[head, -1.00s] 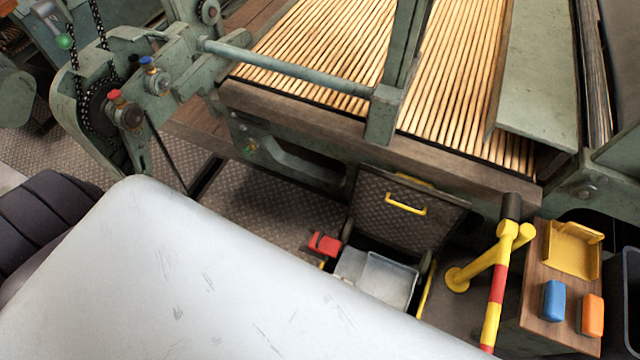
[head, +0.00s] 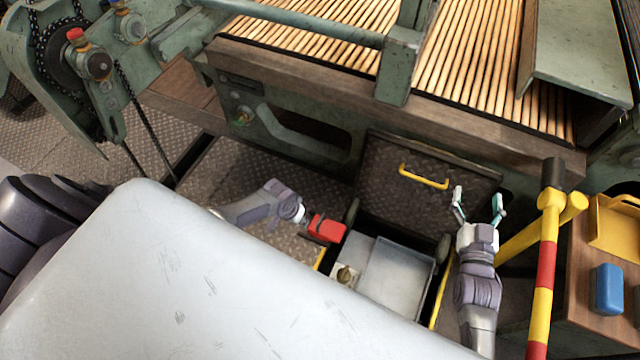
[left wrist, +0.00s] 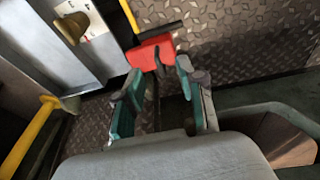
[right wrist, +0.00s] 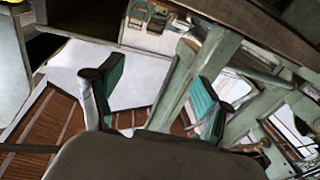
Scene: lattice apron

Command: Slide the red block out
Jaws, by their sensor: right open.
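The red block (head: 326,228) sits low beside the left edge of an open-lidded grey bin, on a dark bar seen in the left wrist view. In that view the block (left wrist: 152,52) shows at and just beyond the fingertips of my left gripper (left wrist: 160,72). Its fingers are apart, and I see no clear grip. In the head view the left hand reaches the block from the left, its fingers hidden. My right gripper (head: 477,196) is open and empty, right of the yellow lid handle (head: 424,177). Its open fingers also show in the right wrist view (right wrist: 152,52).
The bin (head: 395,275) has a raised patterned lid (head: 385,205). A brass knob (head: 345,274) is near its left side. A yellow and red post (head: 545,270) stands close right of my right arm. A wooden stand (head: 582,300) holds a blue block (head: 608,288). The slatted machine bed is above.

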